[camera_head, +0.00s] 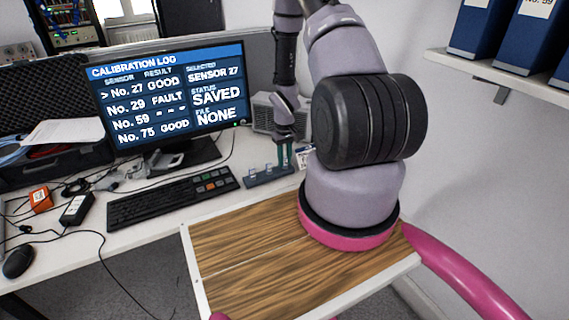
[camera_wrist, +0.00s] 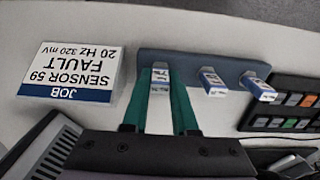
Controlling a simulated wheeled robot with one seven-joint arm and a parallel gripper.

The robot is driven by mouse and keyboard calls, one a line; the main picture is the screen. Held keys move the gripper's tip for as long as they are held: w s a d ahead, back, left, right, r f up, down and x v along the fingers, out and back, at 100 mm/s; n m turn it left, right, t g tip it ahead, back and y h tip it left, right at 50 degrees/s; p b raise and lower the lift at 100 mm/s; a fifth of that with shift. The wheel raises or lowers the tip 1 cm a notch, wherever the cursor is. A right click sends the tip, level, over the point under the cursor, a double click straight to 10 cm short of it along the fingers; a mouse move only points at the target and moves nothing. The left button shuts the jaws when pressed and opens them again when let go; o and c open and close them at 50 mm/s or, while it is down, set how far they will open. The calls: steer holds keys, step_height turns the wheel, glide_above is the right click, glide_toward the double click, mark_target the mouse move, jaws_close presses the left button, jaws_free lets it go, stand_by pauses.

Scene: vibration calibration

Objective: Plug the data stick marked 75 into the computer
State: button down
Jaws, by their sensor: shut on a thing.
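My gripper (camera_wrist: 161,92) has its green fingers shut on a data stick (camera_wrist: 160,76) with a white and blue label. The label's marking is small and blurred, perhaps starting with 7. The stick is at the end slot of a grey-blue holder (camera_wrist: 185,62); I cannot tell if it is still seated. Two more data sticks, one in the middle (camera_wrist: 213,83) and one at the right (camera_wrist: 258,86), stand in the holder. In the head view my gripper (camera_head: 284,157) is at the right end of the holder (camera_head: 263,180). The grey computer (camera_head: 262,116) stands behind, partly hidden by my arm; its port is not visible.
A job card (camera_wrist: 70,72) reads sensor 59, fault, 20 Hz, 320 mV. The monitor (camera_head: 165,92) shows a calibration log with sensor 27 selected, status saved, file none. A keyboard (camera_head: 170,200) lies left of the holder. A wooden-topped surface (camera_head: 250,250) is in front.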

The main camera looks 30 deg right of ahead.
mark_target(285, 157)
steer(key=shift+r, duration=0.7)
stand_by(0.9)
steer(key=shift+r, duration=1.75)
steer(key=w+d+r+n, duration=0.2)
steer(key=w+d+r, duration=0.3)
steer(key=w, duration=0.2)
steer(key=w+d+r+n, duration=0.3)
steer(key=w+d+r, duration=0.1)
steer(key=w, duration=0.4)
steer(key=w+d+r+n, duration=0.2)
steer(key=w+d+r, duration=0.3)
steer(key=w+d, duration=0.1)
steer(key=shift+w+d+r+n, duration=0.1)
steer(key=shift+w+r+n, duration=0.1)
steer(key=shift+w, duration=0.25)
steer(key=shift+w+d+r+n, duration=0.1)
steer(key=shift+w+n, duration=0.1)
steer(key=shift+w, duration=0.2)
steer(key=shift+w+f, duration=0.1)
steer(key=shift+f, duration=1.4)
steer(key=shift+f, duration=0.7)
